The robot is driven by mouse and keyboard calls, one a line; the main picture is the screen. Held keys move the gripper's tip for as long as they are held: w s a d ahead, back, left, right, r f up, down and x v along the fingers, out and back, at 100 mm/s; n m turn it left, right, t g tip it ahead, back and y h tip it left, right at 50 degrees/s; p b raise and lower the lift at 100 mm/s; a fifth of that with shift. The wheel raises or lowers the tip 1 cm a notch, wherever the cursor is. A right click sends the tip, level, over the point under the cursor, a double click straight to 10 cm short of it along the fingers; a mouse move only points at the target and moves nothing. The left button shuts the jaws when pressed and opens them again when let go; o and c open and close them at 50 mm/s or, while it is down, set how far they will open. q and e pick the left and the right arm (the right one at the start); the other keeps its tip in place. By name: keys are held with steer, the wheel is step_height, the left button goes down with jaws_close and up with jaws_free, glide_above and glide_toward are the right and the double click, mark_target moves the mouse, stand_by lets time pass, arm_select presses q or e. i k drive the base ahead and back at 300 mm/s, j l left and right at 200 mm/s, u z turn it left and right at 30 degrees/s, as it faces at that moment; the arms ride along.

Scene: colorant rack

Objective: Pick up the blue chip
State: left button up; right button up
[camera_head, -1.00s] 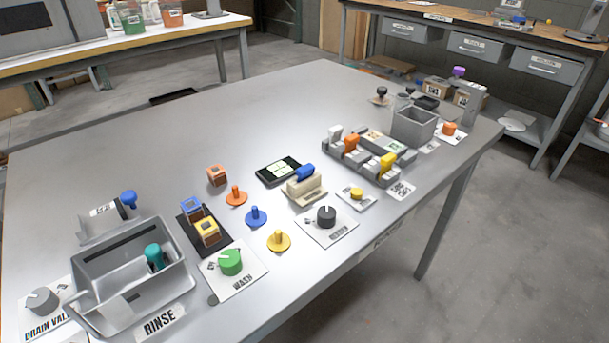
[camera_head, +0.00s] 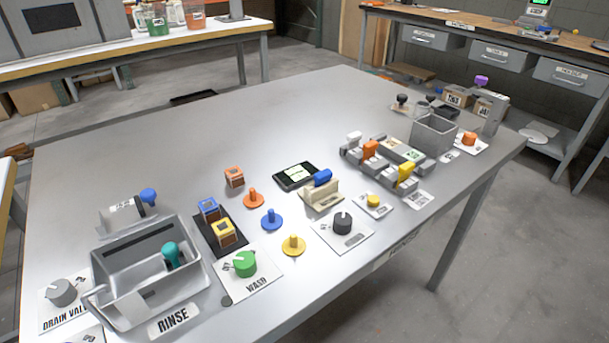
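A blue chip (camera_head: 271,220), a flat round disc with a short upright peg, lies on the grey table near the middle of the view. An orange disc of the same shape (camera_head: 253,198) lies behind it to the left. A yellow one (camera_head: 293,245) lies in front of it to the right. The blue chip is fully visible and nothing touches it. Neither of my grippers is in view.
A black mat (camera_head: 232,250) with blue and yellow cubes is left of the chip. The wash dial plate (camera_head: 265,283), rinse basin (camera_head: 190,293), dark dial plate (camera_head: 341,242) and beige blue-topped holder (camera_head: 320,198) stand around. The table's back left (camera_head: 200,130) is clear.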

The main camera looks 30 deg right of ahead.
mark_target(322, 177)
steer(key=z, duration=1.6)
